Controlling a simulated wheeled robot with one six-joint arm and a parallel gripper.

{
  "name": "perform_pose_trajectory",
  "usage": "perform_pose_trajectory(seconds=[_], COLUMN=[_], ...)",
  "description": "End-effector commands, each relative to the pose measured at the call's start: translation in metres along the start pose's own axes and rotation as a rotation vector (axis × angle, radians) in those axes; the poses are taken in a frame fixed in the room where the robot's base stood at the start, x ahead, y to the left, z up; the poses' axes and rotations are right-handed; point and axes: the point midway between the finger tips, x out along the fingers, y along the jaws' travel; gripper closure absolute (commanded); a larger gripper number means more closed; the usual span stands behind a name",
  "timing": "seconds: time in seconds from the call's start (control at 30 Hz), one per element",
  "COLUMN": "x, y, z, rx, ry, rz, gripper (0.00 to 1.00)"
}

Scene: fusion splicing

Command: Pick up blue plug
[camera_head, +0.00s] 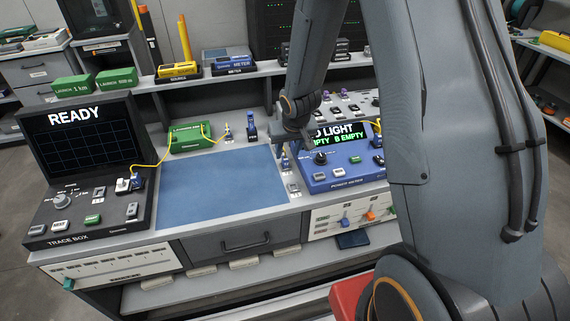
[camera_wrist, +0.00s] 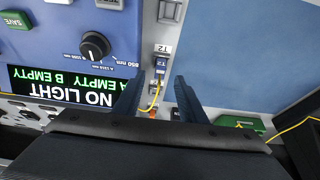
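My gripper (camera_wrist: 157,82) is open, with its two dark blue fingers apart and pointing at the bench in the wrist view. A small blue plug (camera_wrist: 160,65) sits beside a T2 label just beyond the fingertips, roughly in line with the gap. A thin yellow cable curves below it. In the head view my gripper (camera_head: 298,138) is over the strip between the blue mat and the power meter, and a blue plug (camera_head: 285,162) shows just below it, partly hidden. Another blue plug (camera_head: 251,127) stands behind the mat. A blue plug (camera_head: 137,182) is also at the trace box.
The power meter (camera_head: 345,177) reads NO LIGHT, A EMPTY, B EMPTY, close beside my gripper. The blue mat (camera_head: 220,181) is bare. The trace box (camera_head: 85,215) reads READY; a yellow cable joins it to a green launch box (camera_head: 190,138). A shelf with boxes runs behind.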

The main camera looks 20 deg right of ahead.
Motion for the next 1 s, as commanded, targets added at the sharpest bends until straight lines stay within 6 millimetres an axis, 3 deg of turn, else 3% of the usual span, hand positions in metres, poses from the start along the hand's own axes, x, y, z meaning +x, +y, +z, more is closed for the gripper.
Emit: perform_pose_trajectory(seconds=[0.27,0.6,0.87,1.0], x=[0.017,0.055,0.056,0.056], y=[0.000,-0.001,-0.001,-0.001], z=[0.000,-0.001,-0.002,-0.002], rx=[0.000,-0.001,-0.001,-0.001], ry=[0.000,-0.001,0.000,0.000], rz=[0.000,0.000,0.000,0.000], gripper=[0.62,0.62,0.62,0.81])
